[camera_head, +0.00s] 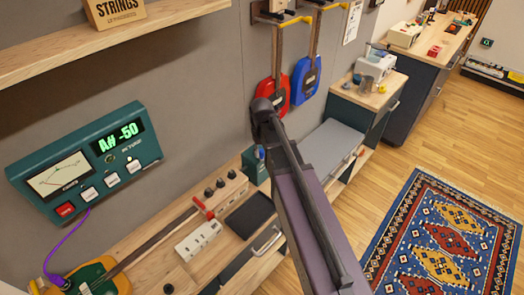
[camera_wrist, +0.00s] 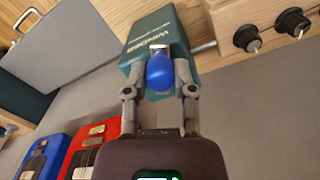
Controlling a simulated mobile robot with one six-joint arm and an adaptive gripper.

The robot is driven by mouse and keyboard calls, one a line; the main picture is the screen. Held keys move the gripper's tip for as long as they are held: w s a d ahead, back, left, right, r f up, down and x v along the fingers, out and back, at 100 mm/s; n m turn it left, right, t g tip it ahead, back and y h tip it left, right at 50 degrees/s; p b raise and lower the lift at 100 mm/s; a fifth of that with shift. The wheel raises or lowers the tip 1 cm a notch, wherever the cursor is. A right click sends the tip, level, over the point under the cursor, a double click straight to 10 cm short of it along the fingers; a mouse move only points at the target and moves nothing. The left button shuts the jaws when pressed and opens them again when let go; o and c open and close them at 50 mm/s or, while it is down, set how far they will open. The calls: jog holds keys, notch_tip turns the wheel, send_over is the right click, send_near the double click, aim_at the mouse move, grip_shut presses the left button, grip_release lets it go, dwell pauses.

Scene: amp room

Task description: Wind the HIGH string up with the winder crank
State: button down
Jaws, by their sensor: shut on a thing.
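A teal box lettered WINDER (camera_wrist: 150,35) sits at the end of a wooden block (camera_wrist: 260,25) with black knobs, and a metal rod joins the two. The crank's blue knob (camera_wrist: 160,73) stands out from the box. My gripper (camera_wrist: 160,80) is shut on this knob, one finger on each side. The wooden block (camera_head: 226,190) shows there with several black knobs. A teal tuner (camera_head: 84,160) on the wall reads A# -50. I cannot tell which string is HIGH.
A stringed instrument with a green and yellow body (camera_head: 95,275) lies on the bench at lower left. A white box (camera_head: 198,240) and a black pad (camera_head: 250,215) lie near the block. Red (camera_head: 273,98) and blue (camera_head: 305,80) instruments hang on the wall beyond my arm.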

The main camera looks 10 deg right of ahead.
jog(key=shift+s+a+m, duration=0.25)
jog(key=shift+a+m, duration=0.05)
jog(key=shift+m, duration=0.4)
jog(key=shift+a, duration=0.45)
jog(key=shift+c, duration=2.2)
grip_release()
jog(key=shift+r, duration=0.1)
jog(key=shift+w, duration=0.1)
